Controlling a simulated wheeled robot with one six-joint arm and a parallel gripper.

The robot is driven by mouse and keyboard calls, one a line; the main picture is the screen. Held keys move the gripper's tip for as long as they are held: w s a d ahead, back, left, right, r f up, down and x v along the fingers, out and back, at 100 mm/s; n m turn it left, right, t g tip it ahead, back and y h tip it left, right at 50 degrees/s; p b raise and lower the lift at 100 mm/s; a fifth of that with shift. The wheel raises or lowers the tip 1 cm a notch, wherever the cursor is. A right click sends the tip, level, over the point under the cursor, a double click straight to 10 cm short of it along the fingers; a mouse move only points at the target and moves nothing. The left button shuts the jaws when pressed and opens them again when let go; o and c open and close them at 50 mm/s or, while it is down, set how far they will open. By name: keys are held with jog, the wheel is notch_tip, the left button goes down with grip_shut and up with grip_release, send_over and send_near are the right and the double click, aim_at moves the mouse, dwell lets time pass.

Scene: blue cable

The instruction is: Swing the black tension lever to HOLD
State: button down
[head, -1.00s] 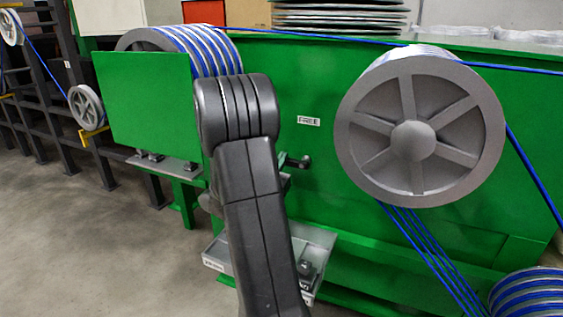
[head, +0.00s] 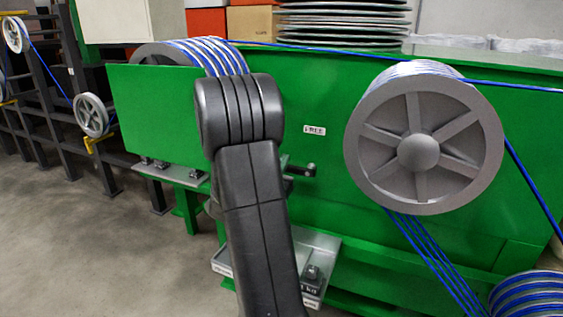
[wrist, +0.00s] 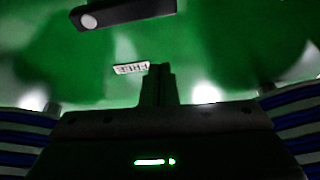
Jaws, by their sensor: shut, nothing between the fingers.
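The black tension lever (head: 300,170) juts out to the right from behind my arm in the head view, roughly level, below the white FREE label (head: 314,130). In the wrist view the lever (wrist: 125,12) is a dark bar with a pale round spot at its left end, at the top edge. The FREE label (wrist: 130,68) shows below it there. My gripper (wrist: 160,85) is shut and empty, near the label and apart from the lever in that picture. In the head view my arm hides the gripper and the lever's other end. No HOLD label is visible.
A large grey spoked wheel (head: 420,152) with blue cable stands right of the lever. Another cable wheel (head: 215,55) is behind my arm at upper left. A grey tray (head: 318,244) with a black weight (head: 312,276) lies below. The green panel (head: 300,95) backs the lever.

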jog(key=v, duration=0.7)
jog(key=shift+d+f, duration=0.2)
jog(key=shift+d, duration=0.05)
